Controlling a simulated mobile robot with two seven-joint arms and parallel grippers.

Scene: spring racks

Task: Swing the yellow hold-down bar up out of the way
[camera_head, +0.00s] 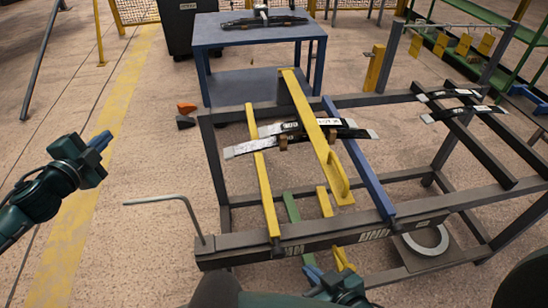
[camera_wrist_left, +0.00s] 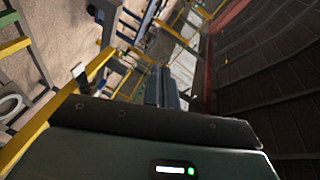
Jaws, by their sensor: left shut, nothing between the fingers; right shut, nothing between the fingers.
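The yellow hold-down bar (camera_head: 312,125) lies over the dark rack (camera_head: 345,232), sloping down toward me, with a loop handle (camera_head: 341,178) near its lower end. It crosses above the black leaf springs (camera_head: 352,133) with pale labelled ends. My left gripper (camera_head: 102,140) is shut and empty, in the air left of the rack and well apart from the bar. In the left wrist view its fingers (camera_wrist_left: 165,88) show near the middle. My right gripper (camera_head: 312,273) is shut, low by the rack's front rail and below the handle; the arm hides part of it.
A narrower yellow bar (camera_head: 262,175) and a blue bar (camera_head: 362,165) flank the hold-down bar. A bent grey rod (camera_head: 165,200) sticks out left of the rack. A blue table (camera_head: 250,35) stands behind.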

